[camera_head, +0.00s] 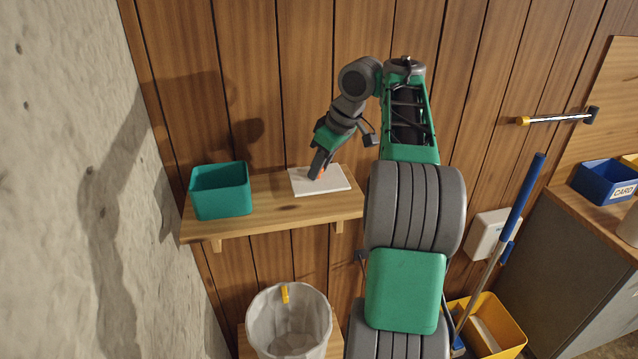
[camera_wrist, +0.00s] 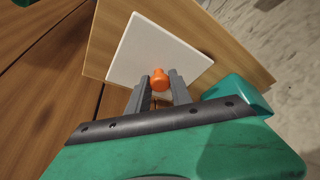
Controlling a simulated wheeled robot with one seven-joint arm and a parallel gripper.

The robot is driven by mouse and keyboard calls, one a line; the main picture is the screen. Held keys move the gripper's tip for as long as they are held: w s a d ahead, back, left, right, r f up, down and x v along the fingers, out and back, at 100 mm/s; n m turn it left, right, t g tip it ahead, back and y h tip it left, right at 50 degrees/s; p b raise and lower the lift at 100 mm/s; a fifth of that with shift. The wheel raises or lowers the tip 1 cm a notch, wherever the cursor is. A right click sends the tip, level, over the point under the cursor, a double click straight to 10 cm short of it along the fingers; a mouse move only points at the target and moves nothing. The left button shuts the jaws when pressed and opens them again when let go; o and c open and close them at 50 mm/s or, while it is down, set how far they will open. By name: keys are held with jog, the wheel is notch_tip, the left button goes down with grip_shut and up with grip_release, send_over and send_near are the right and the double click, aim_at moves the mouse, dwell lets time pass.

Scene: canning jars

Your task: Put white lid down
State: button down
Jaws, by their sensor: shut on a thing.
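The white lid (camera_head: 325,187) is a flat, square white plate with an orange knob (camera_wrist: 159,80). It is over the right part of the wooden wall shelf (camera_head: 270,216), lying about level. I cannot tell whether it touches the shelf or hangs slightly above it. In the wrist view the lid (camera_wrist: 155,45) spreads out beyond my fingertips. My gripper (camera_wrist: 158,82) is shut on the orange knob, one grey finger on each side. In the head view my gripper (camera_head: 319,170) points down at the lid, and its fingers partly hide the knob.
A teal open bin (camera_head: 220,192) stands at the shelf's left end, with bare shelf between it and the lid. It also shows in the wrist view (camera_wrist: 238,92). A grey bin (camera_head: 262,325) stands below the shelf. The plank wall (camera_head: 300,90) is close behind.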

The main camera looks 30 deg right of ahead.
aim_at(320, 178)
notch_tip(320, 178, down, 4)
jog(key=b, duration=0.3)
jog(key=shift+w+r, duration=0.1)
jog(key=shift+r, duration=0.05)
jog(key=shift+r+p, duration=0.25)
jog(key=shift+p, duration=0.05)
jog(key=shift+f, duration=0.2)
jog(key=c, duration=1.1)
grip_release()
jog(key=shift+c, duration=0.2)
